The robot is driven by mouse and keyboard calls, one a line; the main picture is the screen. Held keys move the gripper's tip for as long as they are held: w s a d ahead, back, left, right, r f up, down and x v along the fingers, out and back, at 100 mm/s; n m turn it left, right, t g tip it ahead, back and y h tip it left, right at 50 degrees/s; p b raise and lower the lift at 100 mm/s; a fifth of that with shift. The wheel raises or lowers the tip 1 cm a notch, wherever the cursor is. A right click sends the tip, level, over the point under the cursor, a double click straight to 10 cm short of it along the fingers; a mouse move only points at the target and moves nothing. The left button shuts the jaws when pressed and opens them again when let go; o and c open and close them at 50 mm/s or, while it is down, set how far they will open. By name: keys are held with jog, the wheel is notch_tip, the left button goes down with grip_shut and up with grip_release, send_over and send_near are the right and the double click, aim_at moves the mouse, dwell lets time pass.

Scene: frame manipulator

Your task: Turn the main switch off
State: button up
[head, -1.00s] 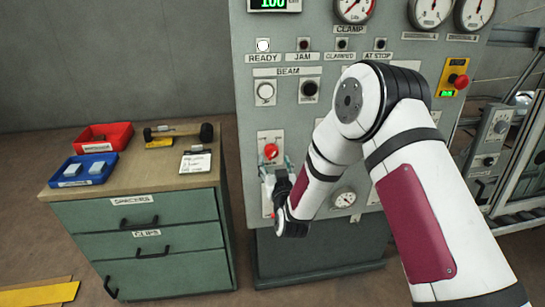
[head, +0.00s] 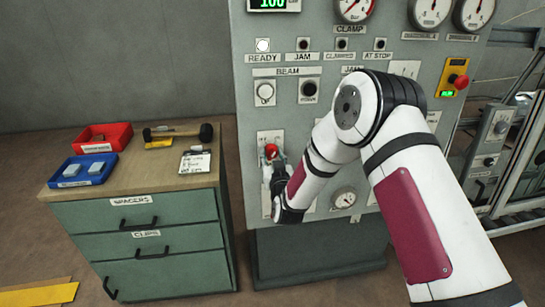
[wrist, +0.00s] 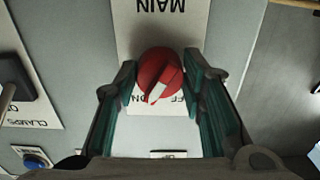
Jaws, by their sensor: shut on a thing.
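The main switch is a round red knob (wrist: 160,74) with a white pointer bar, on a white plate marked MAIN (wrist: 160,22). In the wrist view the plate is upside down and the pointer slants, its lower end near the ON lettering. Part of the OFF lettering shows to the right of the knob. My gripper (wrist: 161,78) has its green-padded fingers on both sides of the knob, shut on it. In the head view the red knob (head: 271,151) shows just above my gripper (head: 272,163), on the grey panel's lower left.
The grey control panel (head: 400,60) carries gauges, lamps and other knobs. A clamps switch (wrist: 12,85) and a blue button (wrist: 35,161) sit beside the main switch.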

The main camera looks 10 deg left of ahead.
jog(key=shift+n, duration=0.5)
jog(key=n, duration=0.4)
jog(key=shift+n, duration=0.4)
jog(key=n, duration=0.6)
jog(key=shift+d+r, duration=0.1)
jog(key=shift+r, duration=0.05)
jog(key=o, duration=1.1)
jog(key=shift+o, duration=0.2)
jog(key=shift+s, duration=0.1)
jog(key=v, duration=1.1)
jog(key=shift+s, duration=0.35)
